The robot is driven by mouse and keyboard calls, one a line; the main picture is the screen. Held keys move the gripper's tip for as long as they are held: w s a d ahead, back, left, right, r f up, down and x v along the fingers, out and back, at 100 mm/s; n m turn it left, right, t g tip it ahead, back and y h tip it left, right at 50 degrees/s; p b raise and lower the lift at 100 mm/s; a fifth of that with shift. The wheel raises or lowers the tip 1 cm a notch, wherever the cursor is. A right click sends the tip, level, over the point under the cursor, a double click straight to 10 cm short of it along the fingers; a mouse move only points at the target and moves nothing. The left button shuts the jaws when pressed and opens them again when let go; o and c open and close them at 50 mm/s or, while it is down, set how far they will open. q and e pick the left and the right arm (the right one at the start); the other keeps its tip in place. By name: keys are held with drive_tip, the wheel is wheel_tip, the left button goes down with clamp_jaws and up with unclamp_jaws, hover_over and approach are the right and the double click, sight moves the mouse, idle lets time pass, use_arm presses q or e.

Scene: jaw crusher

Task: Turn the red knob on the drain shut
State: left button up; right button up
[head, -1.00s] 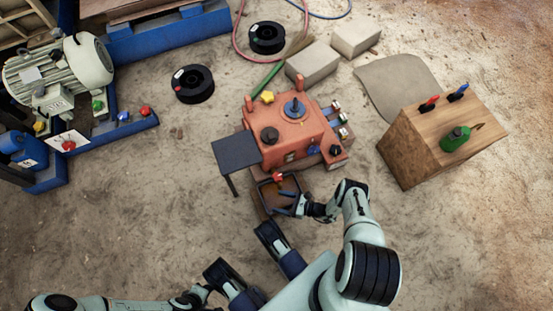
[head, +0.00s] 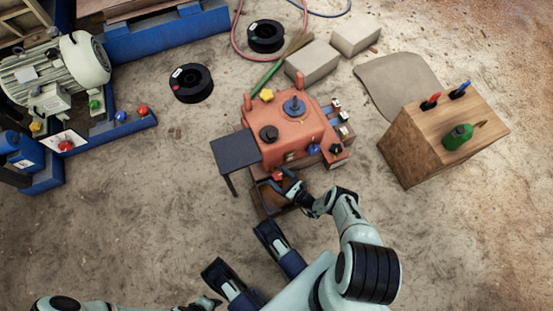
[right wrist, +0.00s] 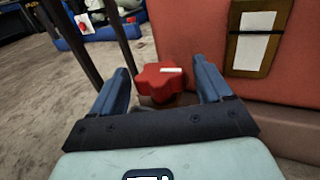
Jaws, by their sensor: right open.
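The red knob (right wrist: 160,80) is a lobed red wheel with a white mark on top, low on the front of the orange machine (head: 290,125). It also shows small in the head view (head: 278,175), at the machine's lower front. My right gripper (right wrist: 168,82) is open, its two blue fingers on either side of the knob in the right wrist view; contact cannot be made out. In the head view the right gripper (head: 283,183) is at the knob, partly covering it. My left gripper (head: 210,302) is at the bottom edge, too small and cut off to read.
A dark side table (head: 236,150) stands left of the knob, its legs close to the right gripper. A brown tray (head: 268,200) lies below the knob. A wooden block (head: 400,150) with tools stands to the right. Open sandy floor lies to the left.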

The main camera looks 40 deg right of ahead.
use_arm(q)
drive_tip(key=shift+s+f, duration=0.15)
drive_tip(key=shift+s, duration=0.35)
use_arm(e)
drive_tip(key=shift+w+a, duration=0.1)
drive_tip(key=shift+w, duration=0.7)
drive_tip(key=c, duration=1)
drive_tip(key=shift+o, duration=0.2)
drive_tip(key=shift+s+m+h, duration=0.1)
drive_tip(key=shift+m+h, duration=0.7)
drive_tip(key=shift+h, duration=0.3)
drive_tip(key=o, duration=1)
drive_tip(key=shift+c, duration=0.2)
